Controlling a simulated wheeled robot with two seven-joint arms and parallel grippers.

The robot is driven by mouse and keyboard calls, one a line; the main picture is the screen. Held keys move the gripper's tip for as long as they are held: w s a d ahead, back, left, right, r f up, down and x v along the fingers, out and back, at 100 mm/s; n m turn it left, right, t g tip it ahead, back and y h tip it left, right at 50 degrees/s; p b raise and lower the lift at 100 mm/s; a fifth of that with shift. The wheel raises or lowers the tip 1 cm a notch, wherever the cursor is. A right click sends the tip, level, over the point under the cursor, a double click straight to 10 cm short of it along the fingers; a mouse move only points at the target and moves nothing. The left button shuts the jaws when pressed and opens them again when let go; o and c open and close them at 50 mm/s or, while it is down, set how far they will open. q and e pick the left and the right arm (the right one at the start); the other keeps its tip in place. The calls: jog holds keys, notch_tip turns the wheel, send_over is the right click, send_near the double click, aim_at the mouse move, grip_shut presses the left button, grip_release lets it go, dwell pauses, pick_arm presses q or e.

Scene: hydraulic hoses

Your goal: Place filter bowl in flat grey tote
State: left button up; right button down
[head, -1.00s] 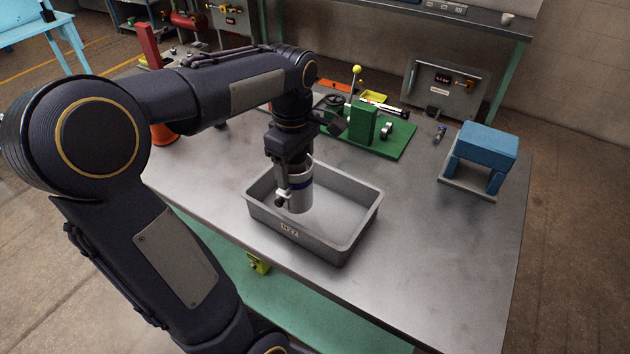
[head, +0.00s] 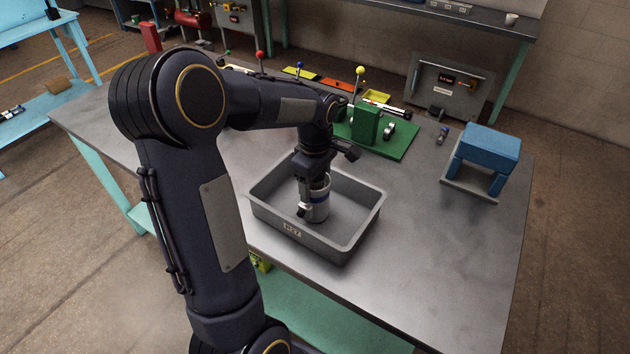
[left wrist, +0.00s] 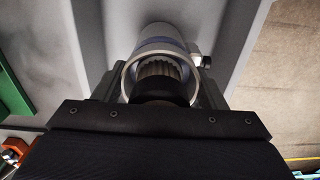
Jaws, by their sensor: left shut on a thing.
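The filter bowl (head: 317,207) is a grey-silver cylinder with a blue band and a small fitting on its side. It is inside the flat grey tote (head: 290,232), upright and low near the tote's floor; I cannot tell whether it touches. My left gripper (head: 315,182) points down into the tote and is shut on the bowl's upper part. In the left wrist view the bowl (left wrist: 160,47) shows its open rim and a ribbed inside between the fingers (left wrist: 160,85). My right gripper is not in view.
A green fixture (head: 366,125) stands behind the tote. A blue block on legs (head: 487,148) stands at the right, and a grey control box (head: 444,86) at the back. The metal table (head: 440,240) is clear right of the tote.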

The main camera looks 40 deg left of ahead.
pick_arm(q)
jog(key=shift+f, duration=0.1)
jog(key=o, duration=1.5)
notch_tip(320, 180, up, 11)
jog(key=shift+r, duration=0.1)
jog(key=shift+s+d+r, duration=0.1)
jog(key=shift+r, duration=0.5)
jog(key=s+d+f+m+t+h, duration=0.1)
jog(key=s+d+m+t, duration=0.1)
jog(key=s+d+m, duration=0.3)
jog(key=s+d+f+m+t+h, duration=0.1)
jog(key=s+d+f+m, duration=0.1)
jog(key=s+d+m, duration=0.3)
jog(key=s+d+f+m+t+h, duration=0.1)
jog(key=s+d+f+m+t, duration=0.1)
jog(key=s+d+m, duration=0.2)
jog(key=shift+s+d+m+t+h, duration=0.2)
jog(key=shift+s+m, duration=0.6)
jog(key=shift+s, duration=0.3)
jog(key=shift+s+d+m+t+h, duration=0.1)
jog(key=shift+s+d+m+h, duration=0.1)
jog(key=shift+s+m, duration=0.75)
